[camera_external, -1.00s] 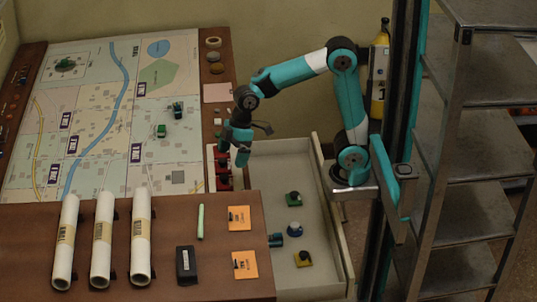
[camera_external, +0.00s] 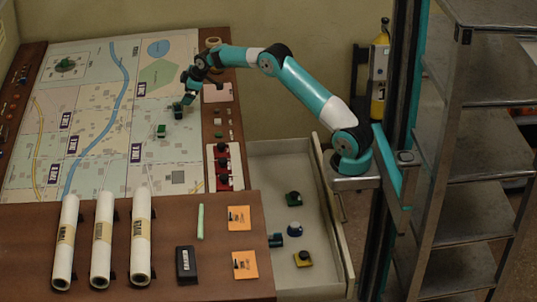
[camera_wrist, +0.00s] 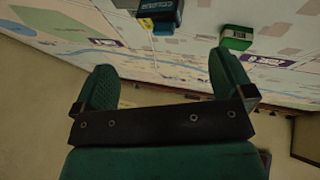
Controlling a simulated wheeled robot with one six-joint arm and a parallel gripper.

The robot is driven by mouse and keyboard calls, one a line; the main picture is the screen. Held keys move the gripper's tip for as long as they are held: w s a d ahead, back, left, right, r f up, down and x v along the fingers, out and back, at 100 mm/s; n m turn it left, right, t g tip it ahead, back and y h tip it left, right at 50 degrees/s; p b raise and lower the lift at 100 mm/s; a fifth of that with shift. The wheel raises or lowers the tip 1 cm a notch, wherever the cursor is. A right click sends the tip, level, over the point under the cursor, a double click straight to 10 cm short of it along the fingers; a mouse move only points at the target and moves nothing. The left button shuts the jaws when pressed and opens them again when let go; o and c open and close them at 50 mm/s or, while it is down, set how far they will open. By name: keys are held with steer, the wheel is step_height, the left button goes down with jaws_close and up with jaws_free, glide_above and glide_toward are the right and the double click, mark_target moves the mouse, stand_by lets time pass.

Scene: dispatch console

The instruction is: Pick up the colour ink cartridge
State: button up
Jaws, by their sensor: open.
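What looks like the colour ink cartridge, a small dark blue-teal block (camera_external: 178,114) with a yellow patch, lies on the map board. It also shows at the top edge of the wrist view (camera_wrist: 160,16), partly cut off. My gripper (camera_external: 184,101) is over the board close to the cartridge and partly covers it in the external view. In the wrist view the two green fingers of my gripper (camera_wrist: 163,82) are spread apart with nothing between them. The cartridge appears beyond the fingertips, so it is not held.
A green block (camera_external: 160,131) sits close to the cartridge, also seen in the wrist view (camera_wrist: 237,36). Purple labels (camera_external: 136,153) lie on the map (camera_external: 100,130). An open drawer (camera_external: 268,165) holds several small coloured items. White paper rolls (camera_external: 103,240) lie in front.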

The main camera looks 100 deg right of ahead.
mark_target(177, 103)
steer(key=p+x, duration=0.2)
steer(key=x, duration=0.7)
steer(key=shift+w+f, duration=0.25)
steer(key=shift+w, duration=0.05)
steer(key=shift+c, duration=0.2)
steer(key=c, duration=1)
